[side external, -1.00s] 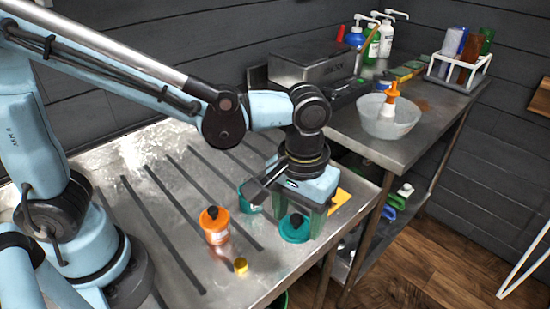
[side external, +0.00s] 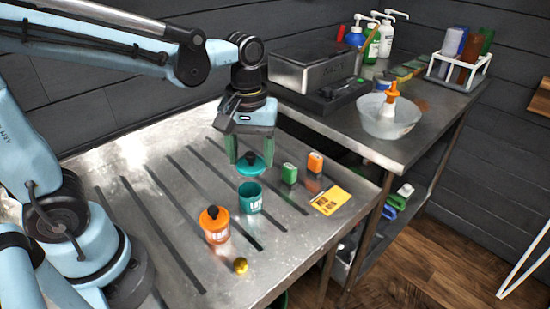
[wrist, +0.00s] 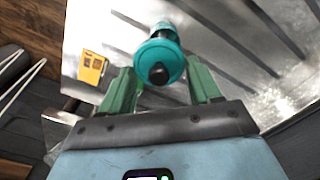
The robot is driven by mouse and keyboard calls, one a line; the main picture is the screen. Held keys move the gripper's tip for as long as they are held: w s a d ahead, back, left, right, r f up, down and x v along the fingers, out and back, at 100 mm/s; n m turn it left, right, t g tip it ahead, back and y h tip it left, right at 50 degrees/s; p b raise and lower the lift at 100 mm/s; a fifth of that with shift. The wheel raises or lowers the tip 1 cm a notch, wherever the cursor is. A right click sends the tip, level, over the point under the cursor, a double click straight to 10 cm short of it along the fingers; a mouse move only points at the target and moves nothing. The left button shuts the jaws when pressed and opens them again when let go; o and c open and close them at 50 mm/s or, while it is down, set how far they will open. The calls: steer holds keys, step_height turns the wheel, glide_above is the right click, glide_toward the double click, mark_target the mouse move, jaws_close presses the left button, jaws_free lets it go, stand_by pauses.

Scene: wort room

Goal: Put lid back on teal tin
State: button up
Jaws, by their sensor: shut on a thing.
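The teal tin (side external: 250,199) stands upright and open-topped on the metal bench. Its teal lid (side external: 251,170), with a dark knob, is held just above and apart from it in the side view. My gripper (side external: 251,159) is shut on the lid, with one green finger on each side. In the wrist view the lid (wrist: 158,50) sits between the fingertips of my gripper (wrist: 160,66). The tin (wrist: 164,29) shows there past the lid's far edge and is partly hidden by it, so the two look offset.
An orange tin (side external: 214,225) with a dark knob stands at the front left of the teal tin, with a small gold piece (side external: 240,265) near it. The bench's left side is clear.

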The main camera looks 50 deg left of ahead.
steer(key=shift+a, duration=0.5)
steer(key=shift+f, duration=3.15)
steer(key=shift+f, duration=0.2)
steer(key=o, duration=1.1)
steer(key=shift+o, duration=0.8)
steer(key=shift+r, duration=0.1)
steer(key=shift+r, duration=3.45)
steer(key=shift+c, duration=0.2)
